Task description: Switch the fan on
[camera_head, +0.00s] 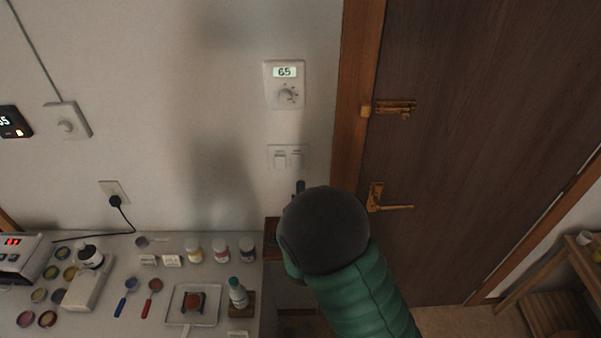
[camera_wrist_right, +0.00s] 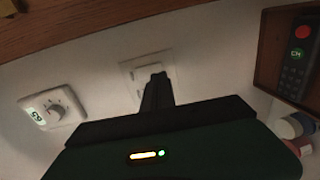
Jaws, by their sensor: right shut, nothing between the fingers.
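No fan shows in either view. A white double switch plate (camera_head: 288,157) is on the wall, left of the door frame; it also shows in the right wrist view (camera_wrist_right: 139,71), partly hidden by my fingers. Above it is a white dial unit (camera_head: 285,85) reading 65, seen at the left of the wrist view (camera_wrist_right: 53,106). In the wrist view the fingertips (camera_wrist_right: 157,77) overlap the plate; contact is unclear. My left gripper is out of view.
A brown wooden door (camera_head: 480,130) with brass latch and handle (camera_head: 390,207) is at right. A table (camera_head: 235,275) with jars, bottles and tools is at lower left. A brown holder (camera_wrist_right: 270,50) with a remote (camera_wrist_right: 298,65) is beside the switch plate.

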